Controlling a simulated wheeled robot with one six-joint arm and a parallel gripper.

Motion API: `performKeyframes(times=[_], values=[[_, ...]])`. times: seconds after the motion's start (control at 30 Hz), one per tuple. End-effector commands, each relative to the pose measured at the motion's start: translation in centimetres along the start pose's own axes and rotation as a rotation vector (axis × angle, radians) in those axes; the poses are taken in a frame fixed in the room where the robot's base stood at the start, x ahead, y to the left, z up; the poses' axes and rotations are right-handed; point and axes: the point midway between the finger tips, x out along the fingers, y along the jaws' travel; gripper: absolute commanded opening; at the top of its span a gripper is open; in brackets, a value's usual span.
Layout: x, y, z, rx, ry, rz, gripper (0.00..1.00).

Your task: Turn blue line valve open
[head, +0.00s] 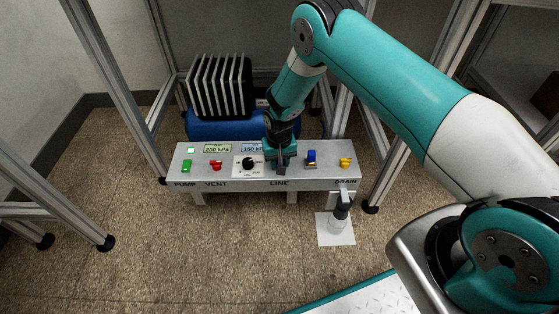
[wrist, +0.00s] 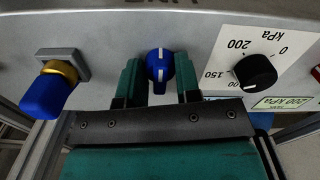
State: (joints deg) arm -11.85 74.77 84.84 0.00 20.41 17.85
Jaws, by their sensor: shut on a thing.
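The blue line valve (wrist: 159,62) is a round blue knob with a white mark, set on the grey panel (head: 222,184) above the LINE label. In the wrist view its white mark runs up and down in the picture. My gripper (head: 281,165) comes down on it from above and hides it in the head view. In the wrist view the two teal fingers of my gripper (wrist: 160,76) stand on either side of the knob, shut on it.
Left of my gripper is a black dial (head: 248,163) with a kPa scale. To its right stand a blue-topped fitting (head: 311,157) and the yellow drain handle (head: 346,161). A red vent handle (head: 216,165) and green pump switch (head: 187,166) lie further left. Frame posts flank the panel.

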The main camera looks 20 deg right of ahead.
Motion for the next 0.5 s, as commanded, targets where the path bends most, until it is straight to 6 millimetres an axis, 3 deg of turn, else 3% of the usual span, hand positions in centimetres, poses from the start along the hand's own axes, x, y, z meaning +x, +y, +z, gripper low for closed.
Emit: performKeyframes(times=[0.1,0.13,0.2,0.5], values=[[0.01,-0.01,-0.02,0.002,0.001,0.0,0.07],[0.01,-0.01,-0.02,0.002,0.001,0.0,0.38],[0.01,-0.01,-0.02,0.001,0.001,0.0,0.54],[-0.14,0.0,-0.02,0.0,0.001,0.0,0.57]])
